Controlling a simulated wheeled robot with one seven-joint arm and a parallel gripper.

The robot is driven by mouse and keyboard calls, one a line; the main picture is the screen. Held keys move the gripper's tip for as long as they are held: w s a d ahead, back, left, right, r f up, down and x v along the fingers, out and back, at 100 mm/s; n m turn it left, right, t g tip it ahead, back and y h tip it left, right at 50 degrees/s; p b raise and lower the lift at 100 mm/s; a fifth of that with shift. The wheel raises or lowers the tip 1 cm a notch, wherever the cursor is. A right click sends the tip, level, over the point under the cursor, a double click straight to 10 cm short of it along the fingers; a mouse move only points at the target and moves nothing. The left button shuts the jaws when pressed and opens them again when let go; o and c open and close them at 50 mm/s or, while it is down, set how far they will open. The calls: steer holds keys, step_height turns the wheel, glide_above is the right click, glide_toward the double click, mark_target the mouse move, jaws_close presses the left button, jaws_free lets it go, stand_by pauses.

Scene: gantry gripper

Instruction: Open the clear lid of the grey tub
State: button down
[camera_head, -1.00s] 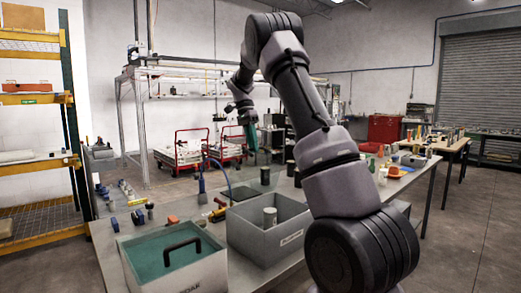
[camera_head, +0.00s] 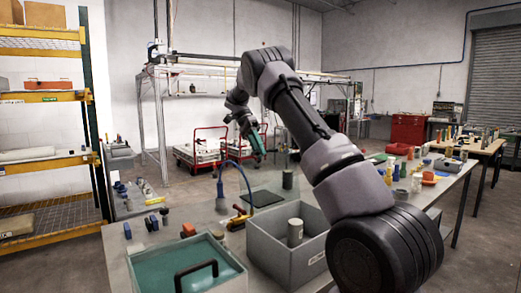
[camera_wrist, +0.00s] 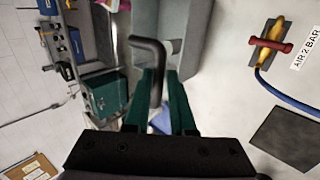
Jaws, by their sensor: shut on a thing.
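The grey tub (camera_head: 226,283) stands at the near left end of the table, cut off by the lower picture edge. Its clear, teal-looking lid (camera_head: 160,262) lies flat on it, with a black handle (camera_head: 196,270) on top. My gripper (camera_head: 258,148) is high over the table, behind and well apart from this lid. In the wrist view its green fingers (camera_wrist: 166,100) are closed around a dark grey bent bar (camera_wrist: 148,46). I cannot tell what the bar belongs to, and it does not show clearly in the head view.
Several small blocks lie farther left.

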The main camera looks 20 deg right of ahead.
steer(key=shift+w+a, duration=0.15)
steer(key=c, duration=0.9)
jaws_free()
steer(key=shift+w+f, duration=0.15)
steer(key=shift+o, duration=0.3)
steer(key=shift+w+a, duration=0.1)
steer(key=shift+w, duration=0.05)
